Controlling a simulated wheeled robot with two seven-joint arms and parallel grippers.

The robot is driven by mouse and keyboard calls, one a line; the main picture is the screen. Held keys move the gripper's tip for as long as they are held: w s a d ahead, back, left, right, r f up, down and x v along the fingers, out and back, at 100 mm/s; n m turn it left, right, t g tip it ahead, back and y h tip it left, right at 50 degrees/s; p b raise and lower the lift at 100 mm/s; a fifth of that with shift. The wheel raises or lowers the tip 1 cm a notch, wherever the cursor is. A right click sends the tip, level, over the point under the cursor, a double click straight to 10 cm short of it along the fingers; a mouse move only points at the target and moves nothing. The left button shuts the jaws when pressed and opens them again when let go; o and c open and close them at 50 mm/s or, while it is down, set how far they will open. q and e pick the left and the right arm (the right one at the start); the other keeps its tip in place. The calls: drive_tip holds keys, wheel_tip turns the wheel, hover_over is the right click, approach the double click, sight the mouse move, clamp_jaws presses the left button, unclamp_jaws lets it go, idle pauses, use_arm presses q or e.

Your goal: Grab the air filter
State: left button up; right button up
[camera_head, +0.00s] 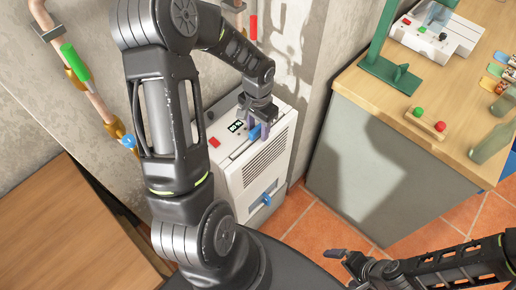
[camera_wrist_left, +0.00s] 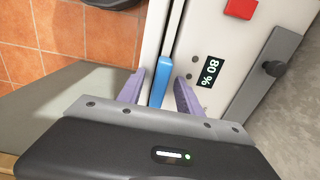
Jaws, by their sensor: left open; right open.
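The air filter (camera_head: 255,133) shows as a blue piece in a slot on top of a white dehumidifier (camera_head: 262,165). In the left wrist view the blue filter tab (camera_wrist_left: 161,82) stands between the two purple fingers of my left gripper (camera_wrist_left: 157,90). The fingers are open, one on each side of the tab; I cannot tell if either touches it. My left gripper (camera_head: 257,127) points down at the machine in the head view and partly hides the filter. My right gripper (camera_head: 347,257) is open and empty, low at the right above the floor.
The dehumidifier has a red button (camera_head: 213,142), a display reading 80 % (camera_wrist_left: 208,70) and a blue front handle (camera_head: 266,199). A workbench (camera_head: 345,80) stands at the right, a wooden surface (camera_head: 60,235) at lower left. Pipes with valves (camera_head: 75,62) run along the left wall.

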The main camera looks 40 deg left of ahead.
use_arm(q)
drive_tip(key=shift+c, duration=0.2)
clamp_jaws()
idle(0.3)
idle(1.0)
